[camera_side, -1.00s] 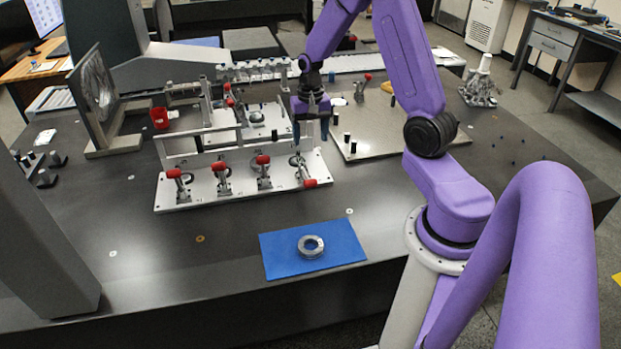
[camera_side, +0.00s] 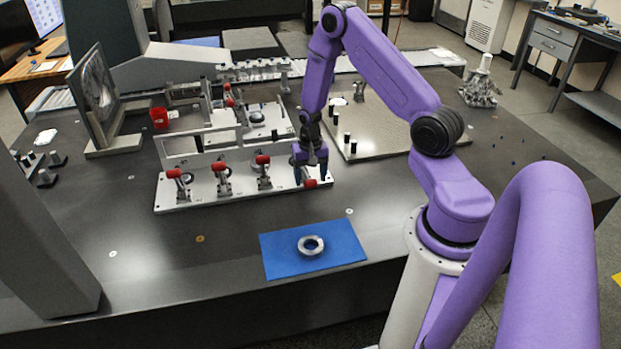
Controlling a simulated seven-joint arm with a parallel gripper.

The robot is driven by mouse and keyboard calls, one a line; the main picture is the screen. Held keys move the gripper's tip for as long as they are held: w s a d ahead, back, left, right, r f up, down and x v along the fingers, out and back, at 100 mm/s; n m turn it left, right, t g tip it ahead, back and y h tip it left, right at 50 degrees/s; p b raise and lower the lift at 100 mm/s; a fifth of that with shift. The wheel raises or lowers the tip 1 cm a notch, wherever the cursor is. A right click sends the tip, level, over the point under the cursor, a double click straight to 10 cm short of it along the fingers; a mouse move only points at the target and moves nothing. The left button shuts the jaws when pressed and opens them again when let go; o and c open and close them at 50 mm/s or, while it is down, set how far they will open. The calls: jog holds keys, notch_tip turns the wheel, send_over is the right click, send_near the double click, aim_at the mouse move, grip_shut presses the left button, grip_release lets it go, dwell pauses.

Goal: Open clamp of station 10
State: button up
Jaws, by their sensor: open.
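A light fixture plate (camera_side: 205,198) on the dark table carries a front row of toggle clamps with red handles. Three of them, the left clamp (camera_side: 176,181), the second clamp (camera_side: 221,172) and the third clamp (camera_side: 263,167), have raised handles. The rightmost clamp's red handle (camera_side: 310,184) lies low at the plate's right end. My gripper (camera_side: 311,179) points down, open, with its fingers on either side of this low handle. It hides most of that clamp. I cannot read any station number, so which clamp is station 10 is not clear.
A metal ring (camera_side: 311,245) lies on a blue mat (camera_side: 345,240) in front. An upright frame (camera_side: 190,146) and more red-handled clamps stand behind the front row. A board (camera_side: 385,140) with black pegs lies to the right. The table left of the mat is clear.

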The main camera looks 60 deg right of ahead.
jog(key=shift+f, duration=0.55)
grip_shut()
